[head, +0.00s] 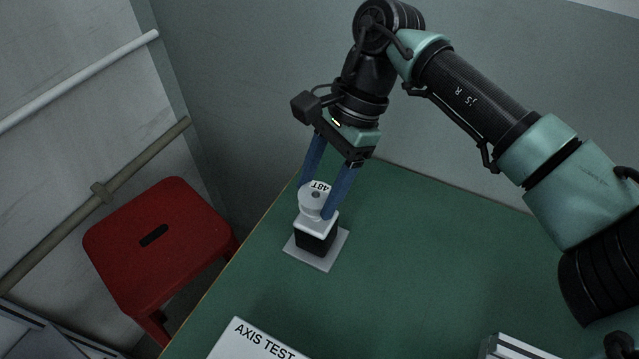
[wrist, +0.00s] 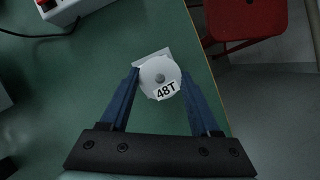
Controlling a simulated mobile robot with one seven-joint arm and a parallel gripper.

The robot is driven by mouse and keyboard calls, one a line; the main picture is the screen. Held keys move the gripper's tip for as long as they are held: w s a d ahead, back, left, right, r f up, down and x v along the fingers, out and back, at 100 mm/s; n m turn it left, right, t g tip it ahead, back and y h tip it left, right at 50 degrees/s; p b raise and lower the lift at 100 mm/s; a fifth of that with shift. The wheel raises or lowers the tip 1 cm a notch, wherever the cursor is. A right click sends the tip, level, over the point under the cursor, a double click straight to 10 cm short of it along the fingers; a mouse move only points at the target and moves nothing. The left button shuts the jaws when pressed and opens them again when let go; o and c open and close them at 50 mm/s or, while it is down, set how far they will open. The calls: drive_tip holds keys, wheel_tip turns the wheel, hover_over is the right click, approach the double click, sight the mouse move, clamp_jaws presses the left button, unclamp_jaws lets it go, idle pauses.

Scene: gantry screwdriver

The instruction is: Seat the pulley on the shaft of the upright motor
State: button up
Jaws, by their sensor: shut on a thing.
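The pulley (head: 314,199) is a pale disc with a "48T" label, and it also shows in the wrist view (wrist: 152,71). My gripper (head: 316,203) is shut on it, with one blue finger on each side; the gripper shows in the wrist view too (wrist: 160,77). The upright motor (head: 316,238) has a black body and a white top and stands directly below the pulley on a light square plate (head: 330,262). A grey round spot shows at the pulley's centre; I cannot tell whether it is the shaft end or the bore. The pulley hides the shaft.
The green table (head: 420,260) is clear right of the motor. A white box marked "AXIS TEST" (head: 240,345) lies at the front edge of view, and a grey metal piece (head: 510,348) at lower right. A red stool (head: 160,240) stands beyond the table's left edge.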

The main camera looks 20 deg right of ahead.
drive_tip(key=shift+f+b, duration=1.05)
drive_tip(key=shift+f, duration=0.45)
drive_tip(key=o, duration=1.5)
drive_tip(key=shift+o, duration=0.2)
